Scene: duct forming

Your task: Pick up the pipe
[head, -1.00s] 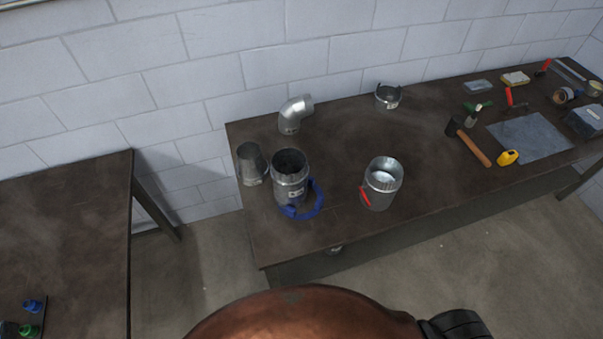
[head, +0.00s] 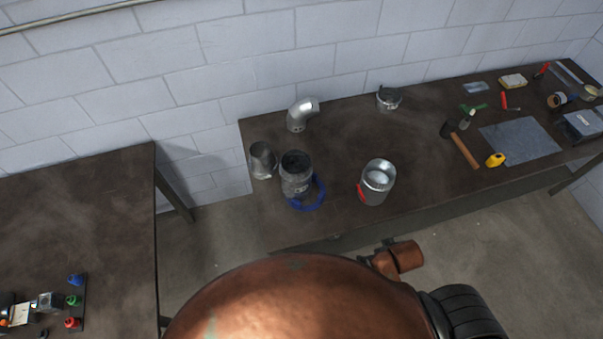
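Several metal duct pieces stand on the dark table. A short pipe with a red handle or clamp (head: 377,182) stands upright near the front edge. Left of it stands a darker-mouthed pipe (head: 297,175) with a blue ring or strap (head: 308,192) at its base. A plain grey duct piece (head: 262,160) is at the far left, partly beside that pipe. A bent elbow (head: 302,114) stands behind them, and a low round collar (head: 389,97) is at the back. I cannot tell which piece is the task's pipe. Neither of my grippers is in view.
The dark worktable (head: 340,135) stands along a white block wall. Its right end holds a hammer (head: 460,146), a yellow tape measure (head: 495,160), a metal sheet (head: 520,141) and a grey box (head: 584,125). A second table (head: 80,210) is at left, with a floor gap between.

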